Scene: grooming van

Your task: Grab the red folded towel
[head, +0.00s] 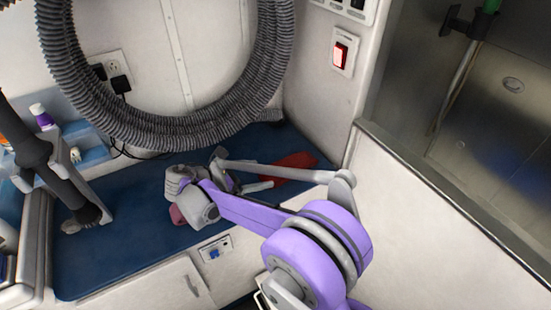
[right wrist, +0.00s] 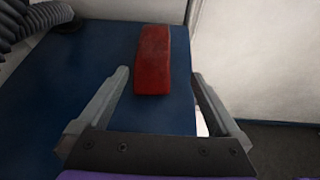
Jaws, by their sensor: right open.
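The red folded towel (right wrist: 153,60) lies flat on the blue counter top (right wrist: 95,90), long side pointing away from me in the right wrist view. It also shows in the head view (head: 290,166), partly hidden behind my right arm. My right gripper (right wrist: 160,82) is open and empty. Its fingertips lie to either side of the towel's near end in the right wrist view, with no visible contact. How high the fingers are above the counter I cannot tell. My left gripper is not in view.
A large ribbed grey hose (head: 180,135) hangs in a loop above the counter. A pinkish-red item (head: 178,215) shows partly behind my arm. Bottles and a blue tray (head: 88,155) stand at the left. A white side wall (head: 425,215) bounds the right.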

